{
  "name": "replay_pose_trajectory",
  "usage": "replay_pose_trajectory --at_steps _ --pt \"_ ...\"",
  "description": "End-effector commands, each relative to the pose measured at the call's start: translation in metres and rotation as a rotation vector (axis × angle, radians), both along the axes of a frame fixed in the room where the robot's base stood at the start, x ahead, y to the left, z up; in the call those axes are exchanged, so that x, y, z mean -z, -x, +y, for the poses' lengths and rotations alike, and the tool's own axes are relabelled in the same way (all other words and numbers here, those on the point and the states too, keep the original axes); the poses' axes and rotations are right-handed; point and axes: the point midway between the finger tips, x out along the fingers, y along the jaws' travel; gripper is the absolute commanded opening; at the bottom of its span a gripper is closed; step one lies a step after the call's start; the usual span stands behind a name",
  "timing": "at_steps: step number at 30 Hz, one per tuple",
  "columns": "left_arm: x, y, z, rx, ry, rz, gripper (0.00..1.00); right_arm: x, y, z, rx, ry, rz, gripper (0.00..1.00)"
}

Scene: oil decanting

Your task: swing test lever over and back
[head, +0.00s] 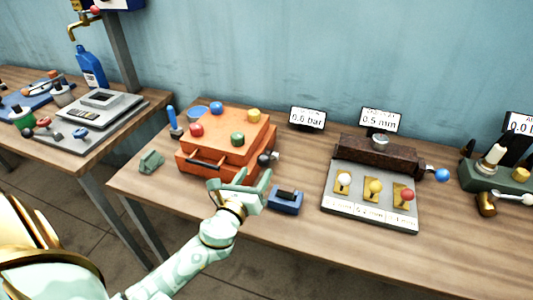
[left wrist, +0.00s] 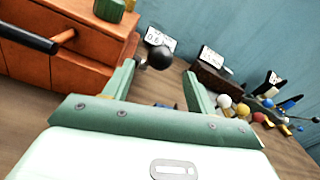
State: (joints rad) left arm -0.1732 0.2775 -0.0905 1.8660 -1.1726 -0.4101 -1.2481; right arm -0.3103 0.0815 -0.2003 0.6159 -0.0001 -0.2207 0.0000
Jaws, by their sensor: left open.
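The orange box (head: 215,160) stands on the wooden table, with a black ball-ended lever (head: 264,158) on its right side. My left gripper (head: 247,180) is open and empty in front of the box's right front corner. Its two green fingers (left wrist: 159,72) are spread, with the ball seen across the gap between them. I cannot tell whether the left finger touches the lever. My right gripper is not in view.
A small blue block (head: 286,201) lies just right of my gripper. Farther right is a grey panel (head: 370,213) with coloured knobs and a dark block (head: 380,158) with a blue-ended lever (head: 442,175). Gauge displays (head: 308,119) stand behind. The table's front strip is clear.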

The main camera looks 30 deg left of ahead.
Motion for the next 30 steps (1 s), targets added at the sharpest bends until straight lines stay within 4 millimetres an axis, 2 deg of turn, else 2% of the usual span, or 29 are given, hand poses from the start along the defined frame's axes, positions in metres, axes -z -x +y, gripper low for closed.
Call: replay_pose_trajectory --at_steps 3,9,15,23,24,30 --pt "-0.001 -0.031 0.006 0.0 -0.002 -0.003 0.57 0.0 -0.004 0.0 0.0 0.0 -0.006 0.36" --pt "0.001 -0.069 0.013 0.0 -0.002 -0.001 0.57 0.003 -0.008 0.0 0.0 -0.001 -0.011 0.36" --pt "0.001 -0.086 0.017 0.0 -0.001 0.0 0.57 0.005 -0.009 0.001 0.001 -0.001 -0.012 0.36" --pt "0.0 -0.088 0.017 0.0 0.0 0.0 0.57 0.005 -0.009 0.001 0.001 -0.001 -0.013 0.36" --pt "0.0 -0.088 0.017 0.0 -0.001 0.0 0.54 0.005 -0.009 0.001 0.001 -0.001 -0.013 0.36" --pt "0.0 -0.088 0.017 0.0 -0.001 0.0 0.0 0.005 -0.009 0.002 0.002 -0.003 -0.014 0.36"
